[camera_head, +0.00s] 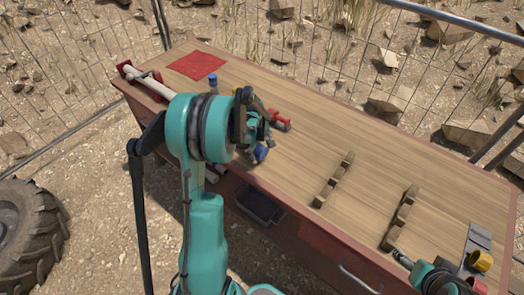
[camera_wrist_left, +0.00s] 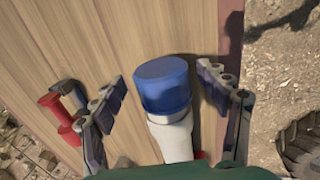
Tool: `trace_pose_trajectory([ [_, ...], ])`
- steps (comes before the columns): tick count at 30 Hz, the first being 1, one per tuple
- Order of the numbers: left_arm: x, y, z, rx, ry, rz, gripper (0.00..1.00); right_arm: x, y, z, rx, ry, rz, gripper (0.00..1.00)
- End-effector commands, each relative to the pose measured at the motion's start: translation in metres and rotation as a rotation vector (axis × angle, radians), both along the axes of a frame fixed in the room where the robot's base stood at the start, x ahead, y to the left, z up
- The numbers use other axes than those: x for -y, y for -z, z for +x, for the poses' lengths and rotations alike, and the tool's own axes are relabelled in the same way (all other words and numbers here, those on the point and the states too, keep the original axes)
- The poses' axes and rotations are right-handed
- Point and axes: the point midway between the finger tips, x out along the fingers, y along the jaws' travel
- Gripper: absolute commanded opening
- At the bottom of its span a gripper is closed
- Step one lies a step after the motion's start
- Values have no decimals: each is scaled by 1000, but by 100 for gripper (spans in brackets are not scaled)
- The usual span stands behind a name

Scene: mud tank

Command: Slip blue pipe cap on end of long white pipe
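The blue cap (camera_wrist_left: 163,85) sits over the end of a white pipe (camera_wrist_left: 172,138) in the left wrist view. In the head view, the blue cap (camera_head: 261,153) shows just below my left gripper (camera_head: 257,128). The long white pipe (camera_head: 152,84) lies at the table's left end and runs behind my left arm, which hides its middle. My left gripper's fingers (camera_wrist_left: 168,98) are spread on both sides of the cap, with gaps between. How fully the cap is seated cannot be told. My right gripper (camera_head: 402,257) is partly visible at the lower right, its fingers unclear.
A red stand (camera_head: 128,70) supports the pipe's far end. A red mat (camera_head: 196,65) and a small blue piece (camera_head: 213,79) are at the back left. A red fitting (camera_head: 281,121) lies near my left gripper. Two notched wooden racks (camera_head: 333,182) (camera_head: 400,217) stand on the right. The back middle is clear.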

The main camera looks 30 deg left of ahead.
Motion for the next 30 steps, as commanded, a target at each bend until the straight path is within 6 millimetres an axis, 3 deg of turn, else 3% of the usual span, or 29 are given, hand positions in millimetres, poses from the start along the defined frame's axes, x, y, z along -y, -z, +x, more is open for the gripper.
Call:
trace_pose_trajectory([
  [7,0,-1,0,0,0,0,75,0,0,0,0,0,0,75],
  [11,0,-11,-2,0,0,0,75,0,0,0,0,0,0,75],
  [24,-1,-97,-20,0,0,0,75,0,0,0,0,0,0,75],
  [30,-2,-116,-23,0,0,0,75,0,0,0,0,0,0,75],
])
